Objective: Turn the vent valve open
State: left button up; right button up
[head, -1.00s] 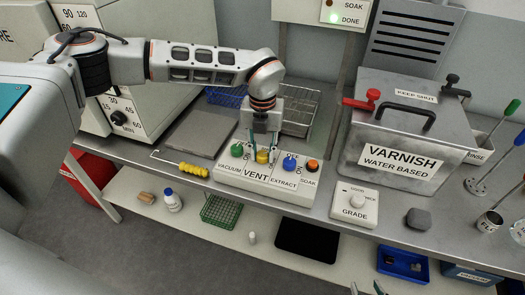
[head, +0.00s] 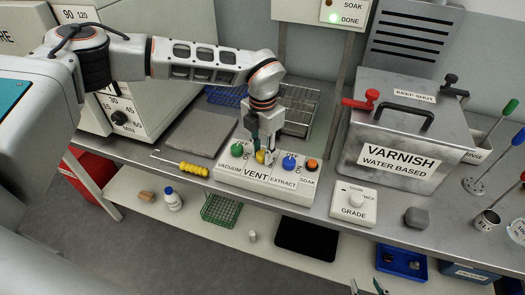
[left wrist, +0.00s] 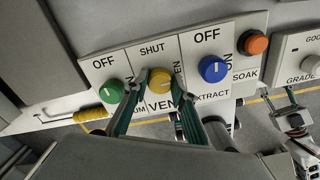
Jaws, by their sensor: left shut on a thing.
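The yellow vent valve knob (left wrist: 159,80) sits on the white control panel above the word VENT, between the green vacuum knob (left wrist: 113,91) and the blue extract knob (left wrist: 213,69). In the left wrist view SHUT is printed above it, with partly covered lettering to its right. My left gripper (head: 261,157) points down at the panel, its two dark green fingers shut on the yellow knob (head: 260,157) from opposite sides. The fingers hide part of the knob, and I cannot read its pointer direction. My right gripper (head: 367,287) shows at the bottom edge, its tips apart and empty.
An orange soak button (head: 311,165) is at the panel's right end. A yellow-handled tool (head: 193,170) lies left of the panel. The grade box (head: 353,204) and varnish tank (head: 395,125) stand to the right. A wire basket (head: 300,112) is behind.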

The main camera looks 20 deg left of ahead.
aim_at(262, 153)
pick_arm(q)
jog(key=shift+w+r, duration=0.1)
dwell(0.3)
jog(key=o, duration=1)
jog(key=shift+o, duration=0.4)
jog(key=shift+r, duration=0.1)
notch_tip(262, 153, up, 12)
